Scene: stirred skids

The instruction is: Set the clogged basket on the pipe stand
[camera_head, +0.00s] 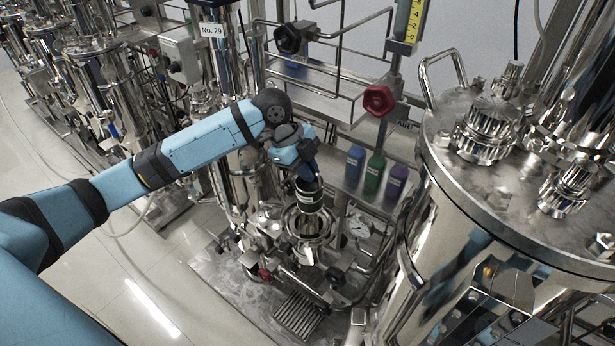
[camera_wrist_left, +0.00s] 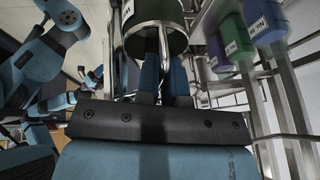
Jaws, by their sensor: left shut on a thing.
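My left gripper (camera_head: 306,174) is shut on the clogged basket (camera_head: 309,198), a dark cylinder with a white label. In the left wrist view the basket (camera_wrist_left: 155,42) has a bent metal handle between my blue fingers (camera_wrist_left: 162,82). In the head view the basket hangs roughly upright over an open round steel housing (camera_head: 309,240) on the pipework. The basket's lower end overlaps the housing's opening, and I cannot tell whether they touch. I cannot make out for sure which part is the pipe stand.
A large steel tank (camera_head: 470,200) fills the right side. Bare floor (camera_head: 150,290) lies at lower left.

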